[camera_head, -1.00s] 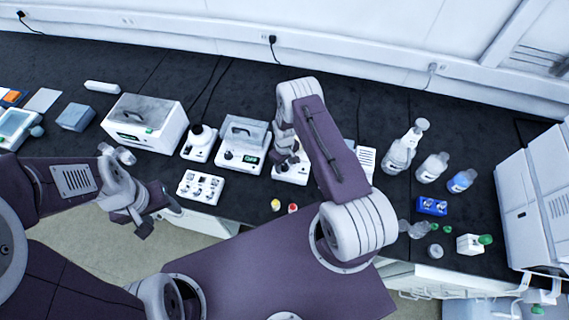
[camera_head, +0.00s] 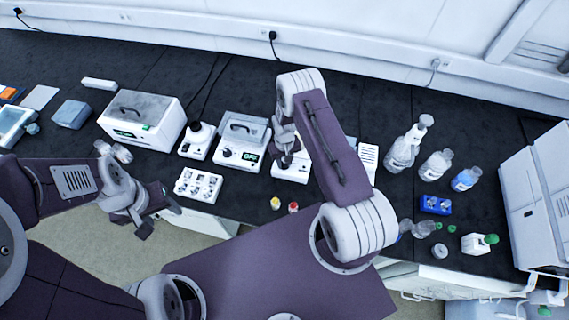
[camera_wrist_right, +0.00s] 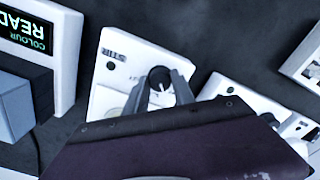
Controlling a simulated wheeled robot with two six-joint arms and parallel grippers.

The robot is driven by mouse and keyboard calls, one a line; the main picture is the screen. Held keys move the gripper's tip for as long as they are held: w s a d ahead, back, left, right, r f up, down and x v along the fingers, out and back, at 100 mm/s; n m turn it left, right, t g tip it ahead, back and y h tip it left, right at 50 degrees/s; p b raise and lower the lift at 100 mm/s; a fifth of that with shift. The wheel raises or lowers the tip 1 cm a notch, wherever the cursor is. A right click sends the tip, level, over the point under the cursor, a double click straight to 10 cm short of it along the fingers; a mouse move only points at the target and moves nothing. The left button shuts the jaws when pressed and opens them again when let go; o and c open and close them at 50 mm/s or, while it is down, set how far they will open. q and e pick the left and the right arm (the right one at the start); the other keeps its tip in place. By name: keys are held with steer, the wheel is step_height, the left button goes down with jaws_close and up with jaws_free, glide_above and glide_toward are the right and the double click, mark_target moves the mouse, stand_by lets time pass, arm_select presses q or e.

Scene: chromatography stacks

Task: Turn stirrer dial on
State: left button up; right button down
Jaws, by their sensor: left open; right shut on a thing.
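The stirrer (camera_wrist_right: 122,72) is a white unit marked STIR, seen in the right wrist view with a round black dial (camera_wrist_right: 159,77) that bears a white pointer mark. My right gripper (camera_wrist_right: 160,90) is shut on the dial, one finger on each side. In the head view the stirrer (camera_head: 284,170) is partly hidden behind my right arm, and my right gripper (camera_head: 286,154) is over it. My left gripper (camera_head: 158,215) is open and empty near the bench's front edge, far from the stirrer.
A lidded white unit (camera_head: 240,152) with a green display stands left of the stirrer. A white button box (camera_head: 198,186) and small yellow (camera_head: 275,203) and red-capped (camera_head: 293,207) vials are near the front. Bottles (camera_head: 435,166) and a blue rack (camera_head: 435,205) stand to the right.

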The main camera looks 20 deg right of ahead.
steer(key=m+b, duration=0.2)
steer(key=m, duration=0.2)
steer(key=shift+f, duration=0.1)
steer(key=shift+m+b, duration=0.9)
steer(key=shift+m, duration=1.1)
steer(key=c, duration=1.1)
jaws_free()
steer(key=shift+o, duration=0.2)
